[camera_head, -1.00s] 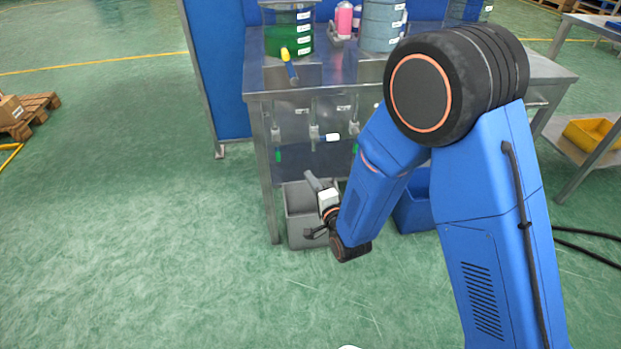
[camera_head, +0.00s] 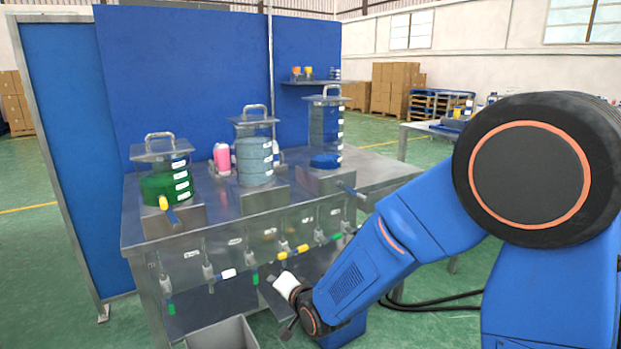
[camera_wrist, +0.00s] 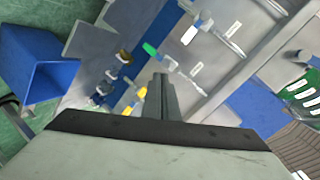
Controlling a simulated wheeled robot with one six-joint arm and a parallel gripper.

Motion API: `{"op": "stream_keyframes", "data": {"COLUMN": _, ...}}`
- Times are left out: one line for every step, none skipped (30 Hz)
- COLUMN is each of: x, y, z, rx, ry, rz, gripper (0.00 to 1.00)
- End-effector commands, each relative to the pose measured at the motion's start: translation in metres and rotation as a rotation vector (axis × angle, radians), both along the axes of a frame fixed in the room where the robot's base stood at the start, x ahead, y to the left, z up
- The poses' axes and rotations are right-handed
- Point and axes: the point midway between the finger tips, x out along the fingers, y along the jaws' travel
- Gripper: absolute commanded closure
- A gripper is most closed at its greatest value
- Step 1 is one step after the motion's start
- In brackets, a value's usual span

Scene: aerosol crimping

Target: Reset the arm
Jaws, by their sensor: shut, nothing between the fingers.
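My arm reaches from the right of the head view down to the front of the steel workbench (camera_head: 225,222). The fingertips look small and partly hidden in the head view.
A grey bin (camera_head: 228,335) is below. A blue bin (camera_wrist: 45,80) shows left in the wrist view. Green floor is open at left.

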Motion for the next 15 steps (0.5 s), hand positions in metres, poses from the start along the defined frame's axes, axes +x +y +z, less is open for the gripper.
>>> {"op": "stream_keyframes", "data": {"x": 0.001, "y": -0.018, "z": 0.011, "rx": -0.031, "ry": 0.000, "rz": -0.009, "gripper": 1.00}}
{"op": "stream_keyframes", "data": {"x": 0.001, "y": -0.027, "z": 0.014, "rx": -0.055, "ry": 0.005, "rz": -0.012, "gripper": 1.00}}
{"op": "stream_keyframes", "data": {"x": 0.000, "y": -0.040, "z": 0.019, "rx": -0.087, "ry": 0.010, "rz": -0.014, "gripper": 1.00}}
{"op": "stream_keyframes", "data": {"x": -0.001, "y": -0.050, "z": 0.023, "rx": -0.111, "ry": 0.013, "rz": -0.015, "gripper": 1.00}}
{"op": "stream_keyframes", "data": {"x": -0.002, "y": -0.059, "z": 0.027, "rx": -0.134, "ry": 0.018, "rz": -0.017, "gripper": 1.00}}
{"op": "stream_keyframes", "data": {"x": -0.004, "y": -0.072, "z": 0.031, "rx": -0.165, "ry": 0.025, "rz": -0.018, "gripper": 1.00}}
{"op": "stream_keyframes", "data": {"x": -0.007, "y": -0.082, "z": 0.035, "rx": -0.188, "ry": 0.030, "rz": -0.017, "gripper": 1.00}}
{"op": "stream_keyframes", "data": {"x": -0.009, "y": -0.092, "z": 0.039, "rx": -0.212, "ry": 0.035, "rz": -0.017, "gripper": 1.00}}
{"op": "stream_keyframes", "data": {"x": -0.012, "y": -0.104, "z": 0.043, "rx": -0.242, "ry": 0.042, "rz": -0.016, "gripper": 1.00}}
{"op": "stream_keyframes", "data": {"x": -0.015, "y": -0.114, "z": 0.046, "rx": -0.265, "ry": 0.047, "rz": -0.017, "gripper": 1.00}}
{"op": "stream_keyframes", "data": {"x": -0.019, "y": -0.124, "z": 0.049, "rx": -0.288, "ry": 0.053, "rz": -0.015, "gripper": 1.00}}
{"op": "stream_keyframes", "data": {"x": -0.024, "y": -0.136, "z": 0.053, "rx": -0.318, "ry": 0.062, "rz": -0.013, "gripper": 1.00}}
{"op": "stream_keyframes", "data": {"x": -0.028, "y": -0.146, "z": 0.056, "rx": -0.340, "ry": 0.070, "rz": -0.013, "gripper": 1.00}}
{"op": "stream_keyframes", "data": {"x": -0.033, "y": -0.155, "z": 0.059, "rx": -0.362, "ry": 0.076, "rz": -0.010, "gripper": 1.00}}
{"op": "stream_keyframes", "data": {"x": -0.039, "y": -0.168, "z": 0.062, "rx": -0.391, "ry": 0.085, "rz": -0.007, "gripper": 1.00}}
